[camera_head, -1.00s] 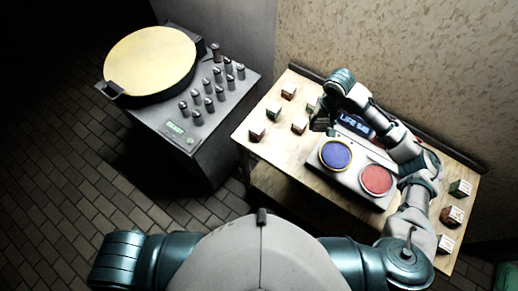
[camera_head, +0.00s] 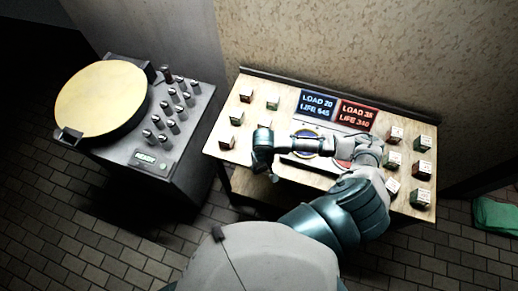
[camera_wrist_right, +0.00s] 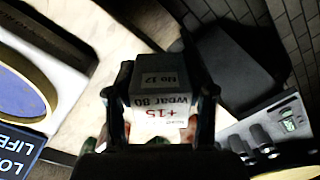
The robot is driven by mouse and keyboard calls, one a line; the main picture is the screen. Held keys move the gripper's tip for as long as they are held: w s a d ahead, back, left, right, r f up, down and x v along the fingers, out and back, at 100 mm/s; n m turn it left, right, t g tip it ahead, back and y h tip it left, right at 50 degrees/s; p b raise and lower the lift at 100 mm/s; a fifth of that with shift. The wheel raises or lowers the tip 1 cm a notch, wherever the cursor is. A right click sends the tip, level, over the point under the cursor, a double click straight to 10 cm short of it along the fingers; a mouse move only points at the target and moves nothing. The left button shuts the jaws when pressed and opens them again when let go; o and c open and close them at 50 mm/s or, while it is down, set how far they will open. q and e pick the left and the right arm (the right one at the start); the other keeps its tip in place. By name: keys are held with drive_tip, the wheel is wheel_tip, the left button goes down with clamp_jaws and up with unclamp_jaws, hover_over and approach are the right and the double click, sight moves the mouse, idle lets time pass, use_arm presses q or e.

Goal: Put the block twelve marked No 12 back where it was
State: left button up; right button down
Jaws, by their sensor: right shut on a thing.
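My right gripper (camera_wrist_right: 160,105) is shut on a block (camera_wrist_right: 160,90) with a grey top and a white face in the right wrist view. Its print seems to read "No 12", "wear 80" and "+15". In the head view my right gripper (camera_head: 268,165) is over the left front part of the wooden table (camera_head: 345,193); the held block cannot be made out there. Several small labelled blocks stand at the table's left, among them one near my gripper (camera_head: 226,143), and several more at its right (camera_head: 422,170). My left gripper is out of view.
A blue display (camera_head: 317,104) and a red display (camera_head: 358,115) stand at mid-table, behind pads partly hidden by my arm. Left of the table is a grey console (camera_head: 190,125) with several knobs and a yellow disc (camera_head: 103,98). A gap separates console and table.

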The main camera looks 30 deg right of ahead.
drive_tip(key=w, duration=0.2)
drive_tip(key=w+d, duration=0.1)
drive_tip(key=w, duration=0.4)
drive_tip(key=shift+w+d+f, duration=0.15)
drive_tip(key=shift+w+d, duration=0.05)
drive_tip(key=shift+w, duration=0.2)
drive_tip(key=shift+w+d, duration=0.15)
drive_tip(key=shift+w, duration=0.15)
drive_tip(key=shift+w+d+f, duration=0.15)
drive_tip(key=shift+d+f, duration=0.05)
drive_tip(key=shift+d, duration=0.1)
drive_tip(key=f, duration=0.2)
drive_tip(key=d+f, duration=0.1)
drive_tip(key=shift+d+f, duration=0.15)
drive_tip(key=shift+f, duration=0.2)
drive_tip(key=c, duration=0.7)
unclamp_jaws()
drive_tip(key=shift+a, duration=0.3)
drive_tip(key=o, duration=0.3)
drive_tip(key=shift+a, duration=0.2)
drive_tip(key=shift+a+r, duration=0.15)
drive_tip(key=shift+a, duration=0.1)
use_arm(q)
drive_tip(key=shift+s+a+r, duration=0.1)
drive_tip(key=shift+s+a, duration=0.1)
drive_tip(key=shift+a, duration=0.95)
use_arm(e)
wheel_tip(320, 180, up, 12)
drive_tip(key=shift+d, duration=0.3)
